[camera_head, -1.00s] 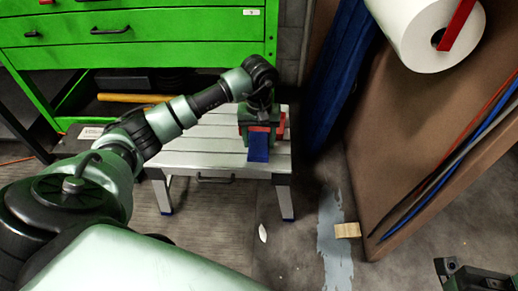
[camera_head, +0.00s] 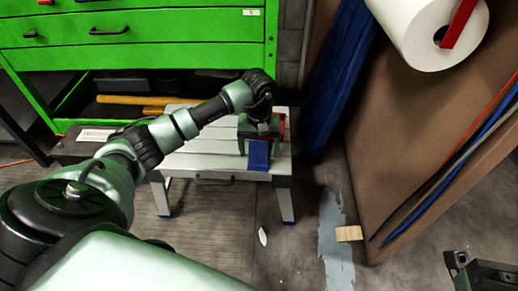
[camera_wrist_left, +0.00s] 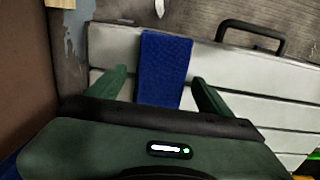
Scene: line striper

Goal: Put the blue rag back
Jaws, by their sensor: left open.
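The blue rag (camera_head: 258,155) lies on the small white slatted step table (camera_head: 205,160), near its front right edge. In the left wrist view the rag (camera_wrist_left: 164,68) is a flat blue strip running across the slats. My left gripper (camera_head: 259,134) is over the far part of the rag. In the wrist view its two green fingers are spread, one on each side of the rag, and the gripper body hides the rag's near end. Whether the fingers touch the rag or table I cannot tell. My right gripper (camera_head: 458,262) shows only in part at the lower right.
A green drawer cabinet (camera_head: 130,30) stands behind the table, with a yellow-handled tool (camera_head: 135,99) on its low shelf. A red object (camera_head: 280,126) is beside my left gripper. A brown panel (camera_head: 410,150) and white roll (camera_head: 425,35) are right.

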